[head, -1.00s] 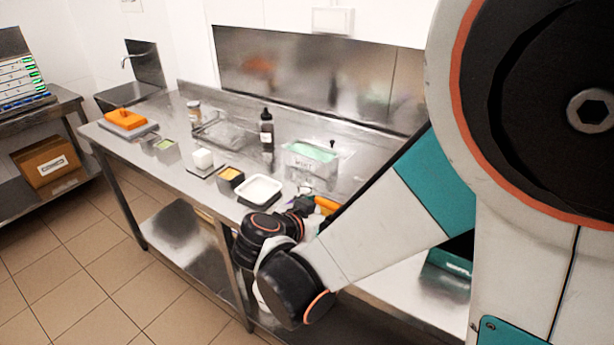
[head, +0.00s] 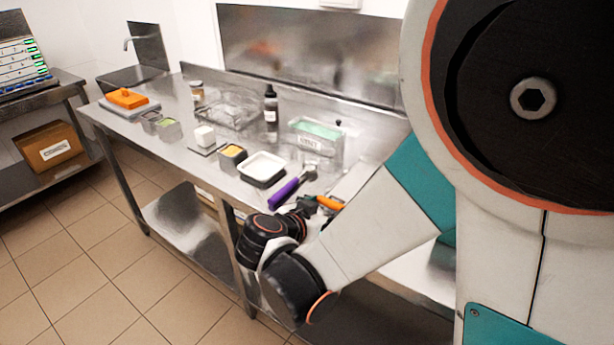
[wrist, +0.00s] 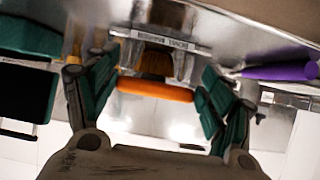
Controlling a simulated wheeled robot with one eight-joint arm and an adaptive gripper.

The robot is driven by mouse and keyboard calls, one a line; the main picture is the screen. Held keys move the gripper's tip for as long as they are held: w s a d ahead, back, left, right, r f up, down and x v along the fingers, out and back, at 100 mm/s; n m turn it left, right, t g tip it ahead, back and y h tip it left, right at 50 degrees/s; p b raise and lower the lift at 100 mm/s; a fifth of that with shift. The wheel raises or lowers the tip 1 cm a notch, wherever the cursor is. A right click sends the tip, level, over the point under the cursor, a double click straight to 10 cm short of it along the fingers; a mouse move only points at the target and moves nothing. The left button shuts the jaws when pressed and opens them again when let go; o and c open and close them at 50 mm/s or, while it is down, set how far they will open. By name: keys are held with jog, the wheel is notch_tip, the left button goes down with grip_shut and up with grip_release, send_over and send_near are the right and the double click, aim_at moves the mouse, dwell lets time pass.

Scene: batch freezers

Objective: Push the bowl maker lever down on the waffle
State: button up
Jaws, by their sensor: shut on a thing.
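The bowl maker (wrist: 183,62) is a metal device with a label, upper middle in the wrist view. Its lever ends in an orange handle (wrist: 155,91), which lies crosswise between my fingers; it also shows in the head view (head: 330,203). A brown patch (wrist: 154,64) behind the handle may be the waffle, but I cannot tell. My gripper (wrist: 160,95) has its teal fingers spread at the two ends of the orange handle and is shut on it. In the head view, my arm hides most of the bowl maker and the gripper.
A purple-handled scoop (head: 284,193) lies beside the gripper; its handle shows in the wrist view (wrist: 282,72). A white tray (head: 263,167), a yellow-filled container (head: 232,155), a green-topped tub (head: 317,129) and a dark bottle (head: 270,105) stand on the steel table.

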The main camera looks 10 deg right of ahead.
jog(key=o, duration=1.5)
